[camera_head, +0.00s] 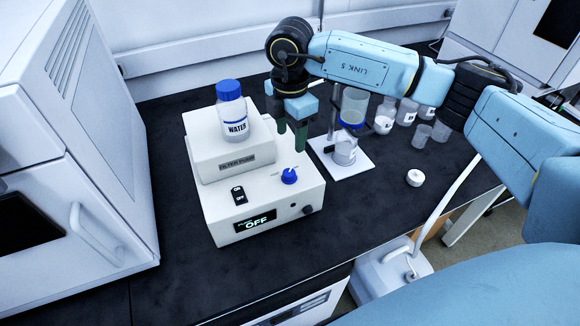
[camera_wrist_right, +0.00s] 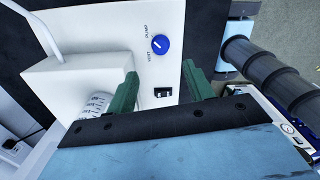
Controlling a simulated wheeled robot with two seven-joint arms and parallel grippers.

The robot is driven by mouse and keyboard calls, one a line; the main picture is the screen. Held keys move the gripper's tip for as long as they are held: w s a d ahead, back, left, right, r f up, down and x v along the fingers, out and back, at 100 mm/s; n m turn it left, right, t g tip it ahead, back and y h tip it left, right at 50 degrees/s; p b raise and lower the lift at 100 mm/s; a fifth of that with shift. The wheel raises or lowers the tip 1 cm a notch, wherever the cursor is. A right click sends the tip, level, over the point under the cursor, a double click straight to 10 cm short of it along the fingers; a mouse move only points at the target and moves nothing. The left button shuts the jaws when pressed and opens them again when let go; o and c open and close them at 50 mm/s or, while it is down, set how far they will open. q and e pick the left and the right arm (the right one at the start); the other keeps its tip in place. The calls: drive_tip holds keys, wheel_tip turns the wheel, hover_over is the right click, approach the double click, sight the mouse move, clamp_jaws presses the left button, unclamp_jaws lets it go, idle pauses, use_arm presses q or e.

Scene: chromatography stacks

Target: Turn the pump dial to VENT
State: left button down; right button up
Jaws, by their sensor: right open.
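The filter pump (camera_head: 222,213) is a white stepped box with a display reading OFF. Its blue dial (camera_head: 289,176) with a white pointer mark is on the lower top face, and a small black switch (camera_head: 240,195) sits to its left. In the right wrist view the dial (camera_wrist_right: 160,46) has PUMP and VENT printed beside it; I cannot tell which one the mark points at. My right gripper (camera_head: 291,140) is open and empty, its green fingers pointing down behind the dial, apart from it. In its wrist view the gripper (camera_wrist_right: 160,70) shows the dial beyond the fingertips. My left gripper is not in view.
A blue-capped WATER bottle (camera_head: 232,115) stands on the pump's upper step. A filter flask on a white stand (camera_head: 350,168) is close right of my fingers, with several bottles and beakers behind. A white cap (camera_head: 415,178) lies on the dark bench. A large white instrument (camera_head: 100,120) is at left.

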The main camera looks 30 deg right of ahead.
sight(290, 172)
wheel_tip(290, 172, down, 12)
drive_tip(key=shift+r, duration=0.25)
drive_tip(key=shift+c, duration=0.2)
drive_tip(key=c, duration=0.9)
